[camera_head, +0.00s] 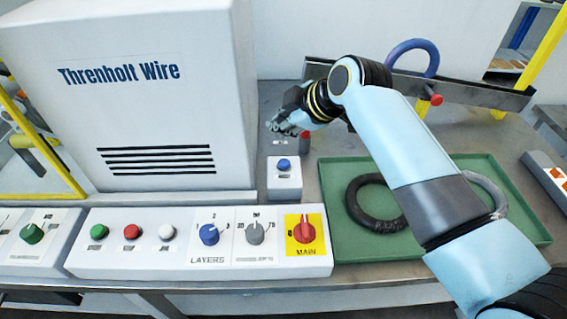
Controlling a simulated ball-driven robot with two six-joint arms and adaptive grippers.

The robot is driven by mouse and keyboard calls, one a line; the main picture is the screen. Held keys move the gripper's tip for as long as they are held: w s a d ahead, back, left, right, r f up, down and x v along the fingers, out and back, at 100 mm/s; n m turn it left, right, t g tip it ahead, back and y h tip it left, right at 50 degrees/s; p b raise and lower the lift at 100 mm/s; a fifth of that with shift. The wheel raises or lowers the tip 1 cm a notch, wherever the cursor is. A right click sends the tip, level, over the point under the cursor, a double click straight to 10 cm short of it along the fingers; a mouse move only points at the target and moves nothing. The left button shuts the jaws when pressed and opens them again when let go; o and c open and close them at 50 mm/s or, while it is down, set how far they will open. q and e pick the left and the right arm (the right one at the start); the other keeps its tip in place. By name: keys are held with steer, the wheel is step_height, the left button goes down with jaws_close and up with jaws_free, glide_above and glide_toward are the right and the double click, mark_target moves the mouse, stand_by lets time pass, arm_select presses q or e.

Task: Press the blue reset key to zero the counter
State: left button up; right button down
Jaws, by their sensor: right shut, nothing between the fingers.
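The blue reset key (283,165) sits on top of a small white box (284,184) on the bench, right of the white machine. My right gripper (277,127) is shut and empty, beyond the key and slightly left of it in the picture. It appears apart from the key, with a gap between them; its height above the bench is hard to tell. The counter's display cannot be made out. My left gripper is out of view.
A control panel (130,262) with coloured buttons and knobs runs along the front. A green tray (350,247) with a black coil (362,217) lies to the right, under my right arm. The white machine (120,60) fills the left. A dark red post (305,141) stands beside the gripper.

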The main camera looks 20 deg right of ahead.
mark_target(282, 164)
step_height(282, 164, down, 3)
steer(key=shift+r+b, duration=0.2)
steer(key=shift+b, duration=0.8)
step_height(282, 164, down, 5)
steer(key=b, duration=0.4)
steer(key=shift+f+b, duration=0.15)
steer(key=shift+b, duration=0.15)
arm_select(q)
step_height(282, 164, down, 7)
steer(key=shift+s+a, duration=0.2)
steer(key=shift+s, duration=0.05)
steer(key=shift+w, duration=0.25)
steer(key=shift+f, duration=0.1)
arm_select(e)
steer(key=shift+f, duration=0.15)
steer(key=shift+f, duration=0.25)
